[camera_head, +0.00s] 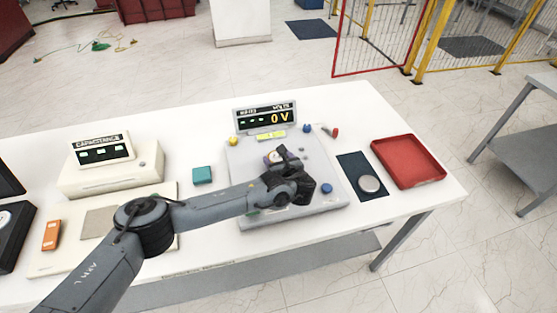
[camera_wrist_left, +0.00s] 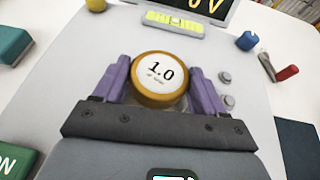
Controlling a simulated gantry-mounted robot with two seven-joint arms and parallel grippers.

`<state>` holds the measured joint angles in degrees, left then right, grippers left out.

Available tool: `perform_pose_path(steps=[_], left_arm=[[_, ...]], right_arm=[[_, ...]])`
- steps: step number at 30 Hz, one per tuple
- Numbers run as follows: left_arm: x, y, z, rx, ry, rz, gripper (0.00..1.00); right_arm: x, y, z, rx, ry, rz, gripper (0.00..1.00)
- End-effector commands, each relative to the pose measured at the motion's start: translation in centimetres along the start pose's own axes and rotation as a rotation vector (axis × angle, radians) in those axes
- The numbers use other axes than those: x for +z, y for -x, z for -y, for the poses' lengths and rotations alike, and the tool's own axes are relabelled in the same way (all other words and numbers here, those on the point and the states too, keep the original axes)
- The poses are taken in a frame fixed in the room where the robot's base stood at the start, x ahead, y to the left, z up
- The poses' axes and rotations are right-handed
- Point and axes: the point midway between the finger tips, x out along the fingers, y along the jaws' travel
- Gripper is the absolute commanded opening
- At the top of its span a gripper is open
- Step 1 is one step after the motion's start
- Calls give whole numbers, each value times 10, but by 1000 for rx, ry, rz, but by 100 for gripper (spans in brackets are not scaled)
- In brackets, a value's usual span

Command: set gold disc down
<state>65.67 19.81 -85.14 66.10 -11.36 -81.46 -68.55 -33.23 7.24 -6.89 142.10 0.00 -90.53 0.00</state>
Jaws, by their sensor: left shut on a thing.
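The gold disc (camera_wrist_left: 159,78) has a gold rim and a white face marked "1.0". In the left wrist view it sits between the two purple fingers of my left gripper (camera_wrist_left: 162,84), which is shut on it. In the head view the disc (camera_head: 273,157) is small and partly hidden by my left gripper (camera_head: 278,155), over the grey device panel (camera_head: 248,160). I cannot tell whether the disc touches the panel. My right gripper is not in view.
A display reading "0 V" (camera_head: 266,118) stands behind the panel. A dark mat (camera_head: 352,166) with a silver disc (camera_head: 369,184) and a red tray (camera_head: 408,160) are to the right. A teal block (camera_head: 203,175) and a capacitance meter (camera_head: 110,175) are to the left.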

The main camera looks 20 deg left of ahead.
Motion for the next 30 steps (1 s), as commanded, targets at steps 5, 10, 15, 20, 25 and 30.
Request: perform_pose_path(steps=[5, 10, 15, 20, 25, 30], left_arm=[[2, 0, 0, 0, 2, 1, 29], [-2, -1, 0, 0, 2, 1, 29], [-2, -1, 0, 0, 0, 0, 94], [-2, -1, 0, 0, 0, 0, 96], [-1, 0, 0, 0, 0, 0, 96], [1, 10, 1, -2, 0, -1, 96]], right_arm=[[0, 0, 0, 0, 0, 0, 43], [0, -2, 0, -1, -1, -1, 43], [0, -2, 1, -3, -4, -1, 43], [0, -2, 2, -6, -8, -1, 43], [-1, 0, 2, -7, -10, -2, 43], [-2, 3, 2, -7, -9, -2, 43]])
